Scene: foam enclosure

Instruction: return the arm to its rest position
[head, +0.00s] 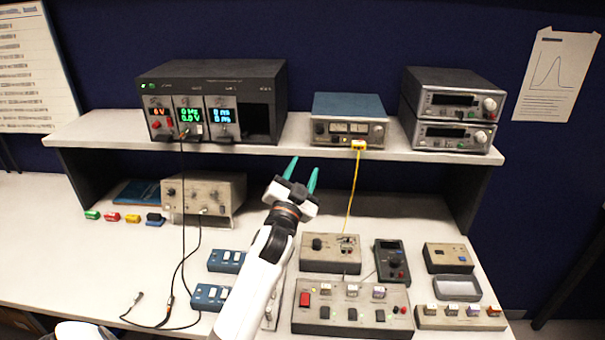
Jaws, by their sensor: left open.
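My left arm (258,270) comes in from the bottom of the head view and reaches up over the bench. My left gripper (302,174) has two green fingertips spread apart with nothing between them. It appears in front of the gap under the shelf, left of the yellow cable. A white rounded part at the bottom left edge (82,332) seems to be mine, but I cannot tell which part. My right gripper is not in view.
A shelf (300,146) carries a black instrument rack (262,75), a blue-topped meter (349,106) and two stacked units (452,95). A yellow cable (351,195) hangs down. Control boxes (340,290) crowd the bench right of my arm; black cables (182,250) lie left. The left bench is clearer.

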